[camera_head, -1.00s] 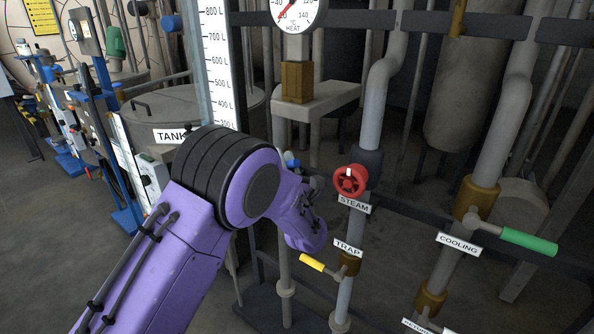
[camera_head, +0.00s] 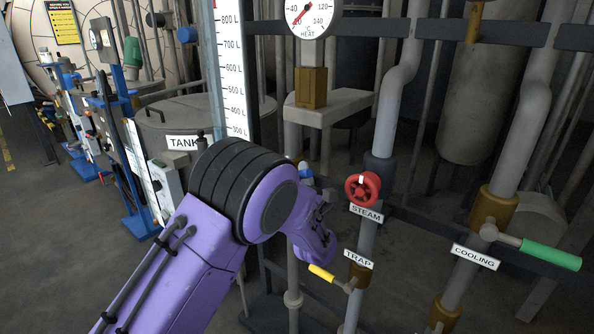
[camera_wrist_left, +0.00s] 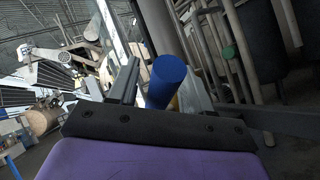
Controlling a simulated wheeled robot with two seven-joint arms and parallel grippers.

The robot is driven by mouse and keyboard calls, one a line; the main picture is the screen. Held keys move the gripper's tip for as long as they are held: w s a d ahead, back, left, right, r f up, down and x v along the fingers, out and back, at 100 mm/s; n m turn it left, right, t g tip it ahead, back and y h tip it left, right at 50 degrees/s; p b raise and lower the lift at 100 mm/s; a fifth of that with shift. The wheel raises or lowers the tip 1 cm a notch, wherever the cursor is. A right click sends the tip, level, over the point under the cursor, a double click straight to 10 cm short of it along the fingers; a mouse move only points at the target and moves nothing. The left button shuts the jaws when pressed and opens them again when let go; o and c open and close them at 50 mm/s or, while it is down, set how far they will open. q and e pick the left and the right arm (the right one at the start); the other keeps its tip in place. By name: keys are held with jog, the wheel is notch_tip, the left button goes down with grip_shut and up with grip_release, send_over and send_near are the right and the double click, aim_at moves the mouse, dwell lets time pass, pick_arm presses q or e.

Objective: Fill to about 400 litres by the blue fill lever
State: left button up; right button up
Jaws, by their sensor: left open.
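My left gripper (camera_wrist_left: 160,88) is open in the left wrist view, one finger on each side of a blue cylindrical grip (camera_wrist_left: 166,80). I cannot tell whether the fingers touch it. In the head view my left gripper (camera_head: 318,195) is partly hidden behind my purple wrist. A small blue piece (camera_head: 306,170) shows just beyond it, probably the fill lever; most of it is hidden. The white level scale (camera_head: 231,75) stands left of it, with litre marks from 800 down to about 300. I cannot make out a liquid level. My right gripper is not in view.
Right of my gripper are the red STEAM wheel (camera_head: 362,188), the yellow TRAP lever (camera_head: 321,273) and the green COOLING lever (camera_head: 550,254) on grey pipes. A HEAT dial (camera_head: 308,17) hangs above. The TANK lid (camera_head: 180,112) is at left.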

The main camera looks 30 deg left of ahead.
pick_arm(q)
jog(key=b+v, duration=0.2)
jog(key=v, duration=0.8)
jog(key=shift+s+d, duration=0.15)
jog(key=shift+d, duration=0.05)
